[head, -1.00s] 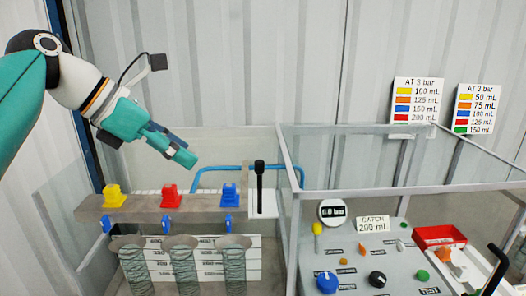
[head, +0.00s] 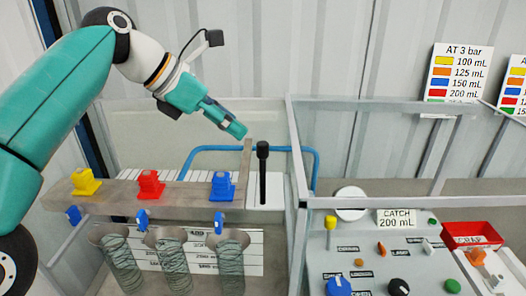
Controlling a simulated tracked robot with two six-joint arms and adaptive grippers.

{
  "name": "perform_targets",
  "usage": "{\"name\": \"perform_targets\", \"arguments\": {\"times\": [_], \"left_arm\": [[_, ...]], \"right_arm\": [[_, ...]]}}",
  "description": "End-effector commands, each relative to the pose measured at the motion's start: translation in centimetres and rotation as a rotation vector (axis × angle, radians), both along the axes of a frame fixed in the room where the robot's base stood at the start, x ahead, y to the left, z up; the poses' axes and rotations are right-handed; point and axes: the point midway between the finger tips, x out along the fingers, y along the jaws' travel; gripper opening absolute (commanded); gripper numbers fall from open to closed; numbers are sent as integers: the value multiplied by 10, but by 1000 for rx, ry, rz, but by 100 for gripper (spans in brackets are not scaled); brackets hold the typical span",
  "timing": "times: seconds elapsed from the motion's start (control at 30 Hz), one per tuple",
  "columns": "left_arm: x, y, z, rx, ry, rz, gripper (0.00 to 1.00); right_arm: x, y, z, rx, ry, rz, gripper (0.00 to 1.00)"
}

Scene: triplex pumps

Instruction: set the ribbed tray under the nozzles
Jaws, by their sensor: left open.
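A row of yellow (head: 86,182), red (head: 150,184) and blue (head: 221,186) caps sits on a grey-brown beam (head: 185,195). Small blue nozzles (head: 142,220) hang at its front, above three tilted clear cups with coiled lines (head: 172,262). A white surface with fine parallel ribs (head: 150,175) shows behind the beam; I cannot tell whether it is the ribbed tray. My left gripper (head: 236,130) is above and behind the beam, up and left of the black lever (head: 262,170). It is open and appears empty. My right gripper is out of view.
A blue pipe (head: 225,149) runs behind the beam. A clear-walled frame (head: 370,108) borders the right side. The control panel (head: 375,265) has knobs and a "CATCH 200 mL" sign (head: 396,219). A red scrap bin (head: 474,229) is at far right.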

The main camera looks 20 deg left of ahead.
Motion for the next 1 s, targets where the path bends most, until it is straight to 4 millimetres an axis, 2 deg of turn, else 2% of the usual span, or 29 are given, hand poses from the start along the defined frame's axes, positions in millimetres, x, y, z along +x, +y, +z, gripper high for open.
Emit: {"name": "perform_targets", "arguments": {"times": [0.03,0.2,0.43,0.9,1.0], "left_arm": [[6,-8,-12,1,4,-5,52],[24,-27,-37,0,3,-7,52],[41,-46,-60,0,3,-6,52],[48,-53,-68,0,0,-6,52],[48,-53,-68,0,0,-6,37]], "right_arm": [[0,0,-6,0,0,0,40],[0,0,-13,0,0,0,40],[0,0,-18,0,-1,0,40],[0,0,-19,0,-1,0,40],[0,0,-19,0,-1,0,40]]}}
